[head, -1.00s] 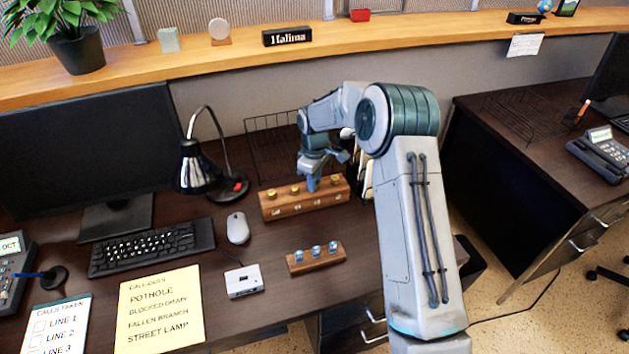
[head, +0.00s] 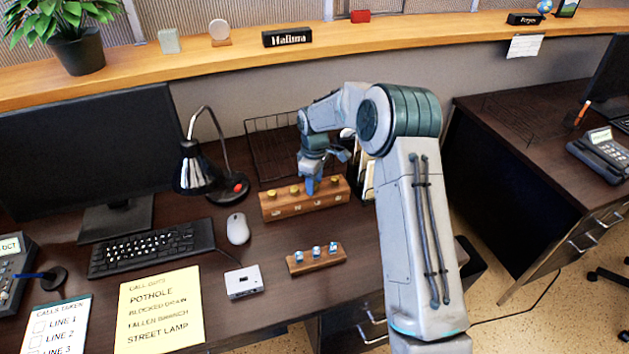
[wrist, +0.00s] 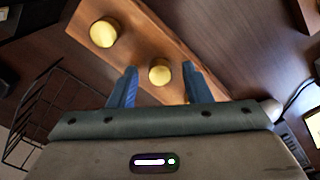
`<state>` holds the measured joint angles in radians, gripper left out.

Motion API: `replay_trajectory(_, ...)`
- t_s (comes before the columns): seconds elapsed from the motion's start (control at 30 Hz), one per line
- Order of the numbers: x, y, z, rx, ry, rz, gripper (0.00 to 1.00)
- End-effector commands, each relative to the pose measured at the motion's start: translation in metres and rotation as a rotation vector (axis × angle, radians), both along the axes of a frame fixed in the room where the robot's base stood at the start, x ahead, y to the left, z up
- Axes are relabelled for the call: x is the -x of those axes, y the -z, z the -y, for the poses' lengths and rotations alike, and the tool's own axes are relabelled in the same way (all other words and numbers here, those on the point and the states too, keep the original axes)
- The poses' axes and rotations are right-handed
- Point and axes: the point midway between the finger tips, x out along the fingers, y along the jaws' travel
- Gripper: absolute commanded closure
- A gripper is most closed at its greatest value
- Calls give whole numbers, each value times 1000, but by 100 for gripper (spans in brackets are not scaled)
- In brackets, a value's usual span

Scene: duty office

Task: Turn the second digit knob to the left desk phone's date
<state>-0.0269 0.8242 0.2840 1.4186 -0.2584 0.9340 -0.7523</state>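A wooden block (head: 278,210) with a row of brass knobs stands on the left desk. White characters mark its front, too small to read surely. My gripper (head: 312,187) points down over its third knob from the left. In the wrist view, my gripper (wrist: 161,86) is open, its blue fingers on either side of a brass knob (wrist: 160,72), with gaps visible. Another brass knob (wrist: 103,33) is at upper left; the other two are hidden there. The left desk phone (head: 12,268) is cut by the left edge; its screen (head: 10,246) shows "OCT", the rest out of view.
A smaller block (head: 317,260) with three blue-and-white knobs lies in front. A white box (head: 243,281), mouse (head: 237,229), keyboard (head: 150,248) and lamp (head: 195,168) stand left of the blocks. A wire tray (head: 270,150) is behind. Another phone (head: 600,155) is on the right desk.

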Motion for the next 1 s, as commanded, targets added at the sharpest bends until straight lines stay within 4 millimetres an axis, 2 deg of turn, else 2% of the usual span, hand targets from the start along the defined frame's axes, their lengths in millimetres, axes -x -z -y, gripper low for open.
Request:
replay_trajectory(0.13, 0, -2, 0, 0, 0, 0, 56)
replay_trajectory(0.23, 0, -11, 0, 0, 0, 1, 56)
replay_trajectory(0.37, -1, -34, 0, -1, 0, 4, 56)
replay_trajectory(0.7, -1, -110, 0, -1, 0, 4, 56)
replay_trajectory(0.83, 0, -128, 0, 0, 0, 1, 56)
replay_trajectory(1.0, 0, -137, 0, 0, -1, -1, 56)
